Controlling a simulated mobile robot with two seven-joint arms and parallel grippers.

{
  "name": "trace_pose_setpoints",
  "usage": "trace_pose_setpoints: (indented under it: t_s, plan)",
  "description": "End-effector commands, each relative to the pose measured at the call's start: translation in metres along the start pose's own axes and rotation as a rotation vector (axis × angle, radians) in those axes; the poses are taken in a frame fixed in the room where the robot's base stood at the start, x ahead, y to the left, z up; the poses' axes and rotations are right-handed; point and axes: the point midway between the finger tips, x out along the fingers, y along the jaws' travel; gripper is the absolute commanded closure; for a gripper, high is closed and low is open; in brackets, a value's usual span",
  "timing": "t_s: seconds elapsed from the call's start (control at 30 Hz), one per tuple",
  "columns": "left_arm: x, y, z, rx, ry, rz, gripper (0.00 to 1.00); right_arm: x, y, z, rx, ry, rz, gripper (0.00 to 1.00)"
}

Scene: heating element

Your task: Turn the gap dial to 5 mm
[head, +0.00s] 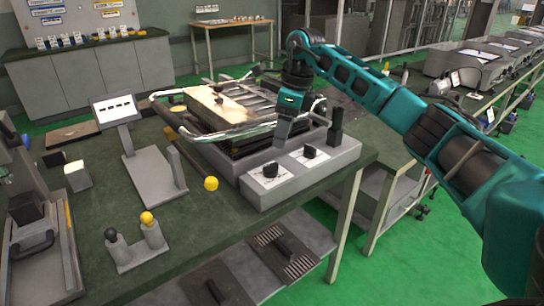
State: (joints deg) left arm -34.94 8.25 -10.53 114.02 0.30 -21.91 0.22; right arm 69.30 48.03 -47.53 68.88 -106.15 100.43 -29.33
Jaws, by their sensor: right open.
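A grey control box (312,169) at the front of the machine carries two black dials on white scale plates: a left dial (270,169) and a right dial (309,152). The scale marks are too small to read, so I cannot tell which is the gap dial or its setting. My right gripper (281,141) points down over the back edge of the box, above and between the dials. It is open with nothing visible in it, and appears apart from both dials. My left gripper is not in view.
A black upright post (336,127) stands at the box's right end. Behind the box is a machine with metal rails and a tan sheet (222,103). A yellow ball knob (211,184) sticks out at its left. A display stand (118,112) is on the green table (205,225) further left.

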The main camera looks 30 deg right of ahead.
Motion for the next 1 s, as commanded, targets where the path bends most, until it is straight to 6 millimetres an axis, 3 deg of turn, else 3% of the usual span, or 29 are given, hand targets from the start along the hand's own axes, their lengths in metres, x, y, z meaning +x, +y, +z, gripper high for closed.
trace_pose_setpoints:
  t_s: [0.3, 0.5, 0.63, 0.77, 1.0]
  plan:
    - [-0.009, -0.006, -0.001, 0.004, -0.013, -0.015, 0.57, -0.011, 0.029, 0.000, 0.543, -0.088, -0.206, 0.30]
    - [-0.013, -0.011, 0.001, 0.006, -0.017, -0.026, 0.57, -0.019, 0.042, 0.001, 0.755, -0.179, -0.266, 0.30]
    - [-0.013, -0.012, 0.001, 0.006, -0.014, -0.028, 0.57, -0.019, 0.044, 0.001, 0.806, -0.203, -0.276, 0.30]
    - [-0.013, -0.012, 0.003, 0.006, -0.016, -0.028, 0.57, -0.009, 0.041, 0.002, 0.813, -0.205, -0.276, 0.30]
    - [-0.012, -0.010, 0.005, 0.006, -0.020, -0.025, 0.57, 0.036, 0.027, 0.005, 0.814, -0.202, -0.274, 0.30]
